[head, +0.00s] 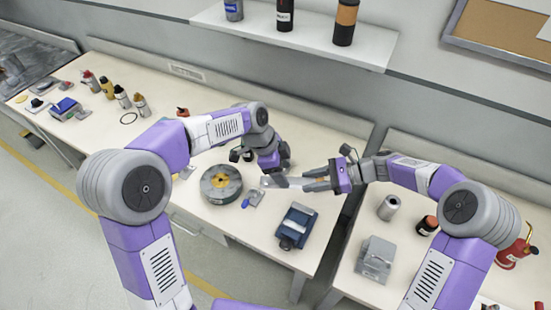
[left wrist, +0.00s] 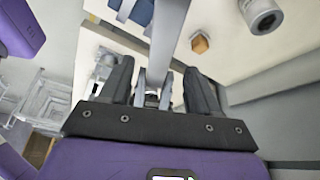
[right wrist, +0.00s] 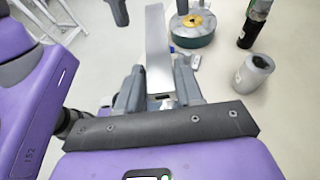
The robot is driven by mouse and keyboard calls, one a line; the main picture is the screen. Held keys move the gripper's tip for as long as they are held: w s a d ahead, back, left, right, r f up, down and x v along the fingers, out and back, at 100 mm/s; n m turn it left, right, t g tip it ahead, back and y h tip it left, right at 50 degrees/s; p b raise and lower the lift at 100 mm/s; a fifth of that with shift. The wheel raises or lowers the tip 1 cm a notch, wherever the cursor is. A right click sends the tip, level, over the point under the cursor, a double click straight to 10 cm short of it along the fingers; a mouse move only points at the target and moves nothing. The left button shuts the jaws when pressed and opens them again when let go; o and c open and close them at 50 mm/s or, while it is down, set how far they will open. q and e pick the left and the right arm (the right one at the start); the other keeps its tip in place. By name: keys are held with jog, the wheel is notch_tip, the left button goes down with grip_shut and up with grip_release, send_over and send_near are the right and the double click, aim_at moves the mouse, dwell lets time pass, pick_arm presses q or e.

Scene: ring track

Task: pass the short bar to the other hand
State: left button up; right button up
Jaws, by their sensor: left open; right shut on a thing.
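The short bar is a flat silver-grey strip (right wrist: 157,42). My right gripper (head: 308,183) is shut on one end of it, and the bar points away from its fingers in the right wrist view. My left gripper (head: 276,178) is at the bar's other end in the head view, facing the right gripper. In the left wrist view the bar (left wrist: 168,38) runs down between the two spread fingers (left wrist: 160,72) of the left gripper. Whether either finger touches it I cannot tell. In the head view the bar is small and partly hidden by the grippers.
Below the grippers, the workbench holds a round grey-green disc with a yellow centre (head: 221,183) and a dark blue device (head: 296,226). A second bench at the right holds a grey box (head: 375,258) and a metal cylinder (head: 389,207). A shelf (head: 300,35) hangs behind.

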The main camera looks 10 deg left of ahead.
aim_at(289, 180)
pick_arm(q)
jog(key=shift+x, duration=2)
jog(key=shift+c, duration=0.3)
jog(key=c, duration=1)
grip_shut()
pick_arm(e)
jog(key=o, duration=1.2)
jog(key=shift+d, duration=0.1)
jog(key=v, duration=1.2)
